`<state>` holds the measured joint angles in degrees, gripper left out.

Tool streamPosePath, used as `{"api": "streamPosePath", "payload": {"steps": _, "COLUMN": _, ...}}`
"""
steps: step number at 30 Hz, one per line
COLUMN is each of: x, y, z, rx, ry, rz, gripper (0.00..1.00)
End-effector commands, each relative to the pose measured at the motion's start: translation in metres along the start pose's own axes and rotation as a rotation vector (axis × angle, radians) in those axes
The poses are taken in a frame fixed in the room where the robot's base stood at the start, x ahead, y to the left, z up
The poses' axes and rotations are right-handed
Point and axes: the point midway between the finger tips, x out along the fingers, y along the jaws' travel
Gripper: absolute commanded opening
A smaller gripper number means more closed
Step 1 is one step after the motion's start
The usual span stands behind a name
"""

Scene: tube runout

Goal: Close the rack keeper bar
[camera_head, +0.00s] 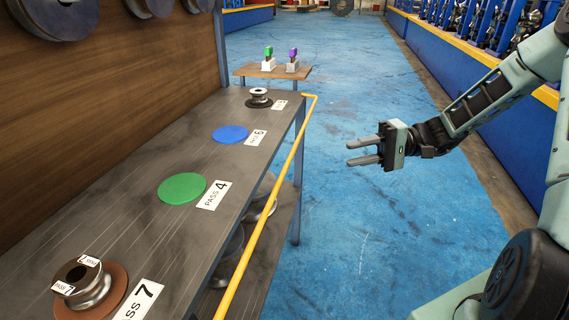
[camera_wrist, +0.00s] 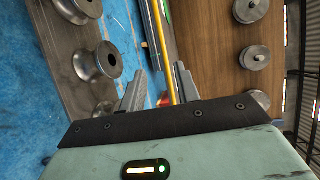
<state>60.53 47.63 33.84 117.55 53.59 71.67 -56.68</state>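The rack's keeper bar (camera_head: 271,200) is a long yellow rod. In the head view it runs along the front side of the grey shelf (camera_head: 150,235), with a short bent end by the far corner. Whether it is latched I cannot tell. My gripper (camera_head: 362,152) is open and empty, to the right of the bar over the blue floor, fingers pointing left towards the rack. In the wrist view the yellow bar (camera_wrist: 160,45) appears beyond and between the parted fingertips (camera_wrist: 158,80). The gripper does not touch it.
On the shelf are a roller on a brown disc (camera_head: 84,283), a green disc (camera_head: 182,188), a blue disc (camera_head: 230,134) and a small roller (camera_head: 259,97). A small table (camera_head: 272,72) stands beyond the rack. The blue aisle floor (camera_head: 350,240) is clear.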

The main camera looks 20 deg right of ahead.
Motion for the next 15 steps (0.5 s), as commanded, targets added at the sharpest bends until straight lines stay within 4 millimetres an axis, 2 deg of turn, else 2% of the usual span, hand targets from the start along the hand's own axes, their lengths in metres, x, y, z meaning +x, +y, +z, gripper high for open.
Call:
{"api": "streamPosePath", "payload": {"steps": 2, "x": -0.009, "y": 0.003, "z": -0.005, "rx": -0.008, "ry": 0.031, "rz": -0.029, "gripper": 0.32}}
{"api": "streamPosePath", "payload": {"steps": 5, "x": -0.007, "y": 0.002, "z": -0.006, "rx": -0.013, "ry": 0.04, "rz": -0.039, "gripper": 0.32}}
{"api": "streamPosePath", "payload": {"steps": 8, "x": 0.005, "y": 0.002, "z": -0.006, "rx": -0.012, "ry": 0.037, "rz": -0.038, "gripper": 0.32}}
{"api": "streamPosePath", "payload": {"steps": 15, "x": 0.052, "y": 0.001, "z": -0.007, "rx": -0.01, "ry": 0.033, "rz": -0.035, "gripper": 0.32}}
